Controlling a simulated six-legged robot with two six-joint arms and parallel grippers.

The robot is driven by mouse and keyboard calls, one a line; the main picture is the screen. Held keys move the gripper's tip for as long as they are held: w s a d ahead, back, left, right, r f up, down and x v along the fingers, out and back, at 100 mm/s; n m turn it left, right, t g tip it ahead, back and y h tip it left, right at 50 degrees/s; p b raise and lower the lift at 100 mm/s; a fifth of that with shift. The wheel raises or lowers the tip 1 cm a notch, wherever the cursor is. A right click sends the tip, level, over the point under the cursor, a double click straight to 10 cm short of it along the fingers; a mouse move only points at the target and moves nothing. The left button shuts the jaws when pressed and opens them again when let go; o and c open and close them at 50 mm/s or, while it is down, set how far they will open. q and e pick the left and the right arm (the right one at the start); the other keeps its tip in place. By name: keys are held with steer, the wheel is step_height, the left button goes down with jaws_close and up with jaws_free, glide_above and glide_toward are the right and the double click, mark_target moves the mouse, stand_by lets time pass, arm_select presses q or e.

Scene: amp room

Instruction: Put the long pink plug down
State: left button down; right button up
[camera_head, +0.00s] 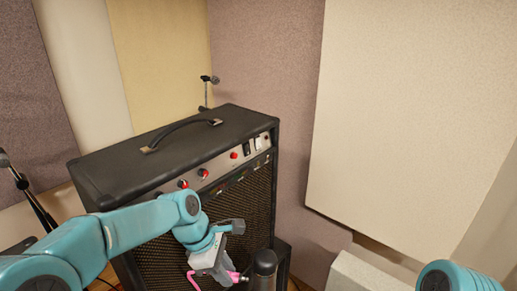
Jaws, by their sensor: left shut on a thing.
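My left gripper (217,268) is at the bottom middle, in front of the lower grille of a black guitar amp. It is shut on the long pink plug (235,276), whose bright pink parts show on both sides of the jaws. The jaws hide the middle of the plug, and I cannot tell whether it touches anything below. Part of my right arm shows at the bottom right corner, but its gripper is out of view.
The black amp (150,165) has a top handle (180,133) and a panel with red knobs. A dark upright cylinder (265,268) stands close right of my left gripper. A pale box (360,275) is at the lower right. Microphone stands are behind and left.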

steer(key=c, duration=1)
arm_select(q)
steer(key=s+a+f+m+g+y, duration=0.2)
steer(key=a+m, duration=0.3)
steer(key=m, duration=0.3)
steer(key=s+a+f+m+g+y, duration=0.2)
steer(key=a+f+m, duration=0.1)
steer(key=a+m, duration=0.3)
steer(key=m, duration=0.2)
steer(key=shift+s+a+m, duration=0.2)
steer(key=shift+a+m, duration=0.1)
steer(key=shift+m, duration=0.1)
arm_select(e)
steer(key=shift+w, duration=0.15)
steer(key=shift+c, duration=0.4)
steer(key=shift+w, duration=0.1)
